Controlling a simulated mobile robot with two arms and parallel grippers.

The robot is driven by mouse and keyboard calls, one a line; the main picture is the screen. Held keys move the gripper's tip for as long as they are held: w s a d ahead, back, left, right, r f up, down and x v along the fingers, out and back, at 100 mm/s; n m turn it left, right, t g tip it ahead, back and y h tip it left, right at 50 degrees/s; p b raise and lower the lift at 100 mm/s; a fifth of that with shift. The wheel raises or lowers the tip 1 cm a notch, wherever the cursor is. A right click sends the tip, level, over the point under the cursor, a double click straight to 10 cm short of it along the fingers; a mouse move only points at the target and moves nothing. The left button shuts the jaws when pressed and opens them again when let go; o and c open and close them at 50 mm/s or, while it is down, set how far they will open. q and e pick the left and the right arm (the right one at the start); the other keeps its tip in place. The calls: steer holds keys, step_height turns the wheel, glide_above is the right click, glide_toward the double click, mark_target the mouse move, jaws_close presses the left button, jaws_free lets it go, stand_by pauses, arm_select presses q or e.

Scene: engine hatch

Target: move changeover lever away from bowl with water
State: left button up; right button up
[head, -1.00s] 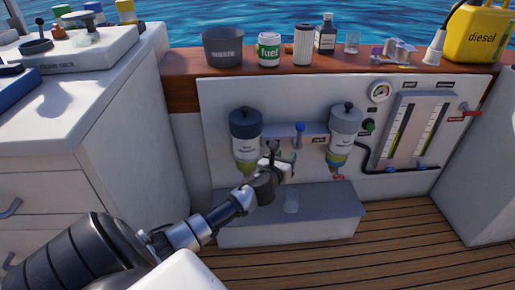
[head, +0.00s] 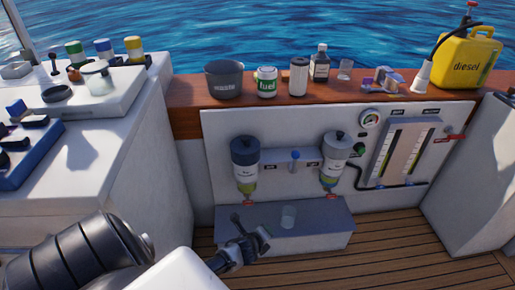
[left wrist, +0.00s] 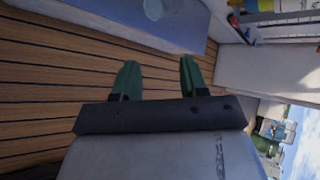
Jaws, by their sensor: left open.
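The changeover lever, with a blue knob (head: 295,156), is on the white panel between two filters and looks upright. The left filter (head: 245,165) has a dark blue top and the right filter (head: 333,160) a grey top. Both bowls show yellowish liquid low down; I cannot tell clearly which holds water. My left gripper (head: 251,229) is in front of the grey step, below the left filter and well apart from the lever. In the left wrist view its green fingers (left wrist: 158,76) are apart with nothing between them. My right gripper is not in view.
A clear glass (head: 288,217) stands on the grey step (head: 325,232) under the filters. A white cabinet (head: 130,160) is on the left.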

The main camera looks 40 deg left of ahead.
arm_select(q)
steer(key=shift+s+d+f+n+g+p, duration=0.3)
steer(key=shift+s+n, duration=0.1)
steer(key=shift+s, duration=0.3)
steer(key=shift+s+d+f+n+g+p, duration=0.15)
steer(key=shift+s+f+n+p, duration=0.25)
steer(key=shift+s, duration=0.3)
steer(key=shift+s+d+f+n+g+p, duration=0.25)
steer(key=shift+s+n, duration=0.15)
steer(key=shift+s, duration=0.3)
